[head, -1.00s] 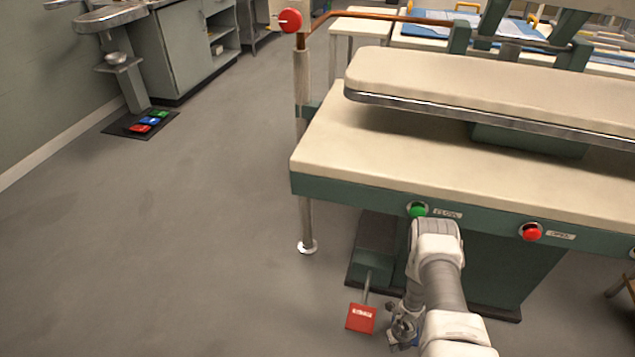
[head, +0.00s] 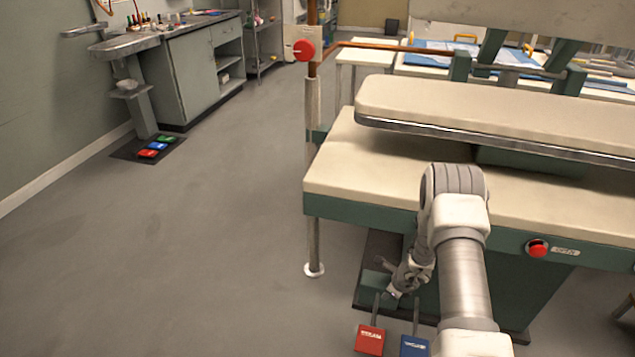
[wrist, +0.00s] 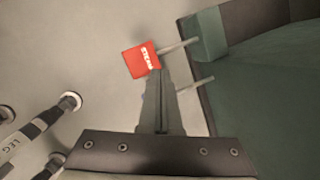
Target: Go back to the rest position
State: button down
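My arm reaches forward and down in front of the pressing machine (head: 400,205). My gripper (head: 390,296) is low, close to the machine's base and above the foot pedals. In the wrist view my gripper (wrist: 163,75) looks shut, its two dark fingers side by side with nothing between them. A red pedal marked STEAM (wrist: 140,60) lies beyond the fingertips, and a red pedal (head: 370,340) shows in the head view. A blue pedal (head: 414,346) is beside it; in the wrist view it is mostly hidden behind the fingers. Whether the fingers touch a pedal I cannot tell.
The machine has a padded upper board (head: 480,108), a red button (head: 537,248) on its front edge and a metal post (head: 313,180) at its left corner. Open grey floor (head: 200,250) lies to the left. A sink unit with coloured pedals (head: 150,147) stands by the wall.

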jog(key=w+a+r+n+t+y, duration=0.1)
jog(key=w+a+r+n, duration=0.15)
jog(key=r, duration=0.65)
jog(key=w+a+r+n+y, duration=0.1)
jog(key=a+r+n, duration=0.15)
jog(key=r, duration=0.55)
jog(key=s+a+r+n, duration=0.2)
jog(key=r+n, duration=0.2)
jog(key=r, duration=0.5)
jog(key=s+a+r+n, duration=0.3)
jog(key=r, duration=0.6)
jog(key=s+r+n+h, duration=0.1)
jog(key=s+r+n, duration=0.5)
jog(key=s, duration=0.4)
jog(key=s+r+n, duration=0.5)
jog(key=s+r, duration=0.4)
jog(key=s, duration=0.1)
jog(key=s+d+n+t+h, duration=0.1)
jog(key=s+d+n+h, duration=0.2)
jog(key=s, duration=0.6)
notch_tip(320, 180, up, 21)
jog(key=p, duration=2)
jog(key=shift+w+p, duration=0.25)
jog(key=shift+p, duration=0.05)
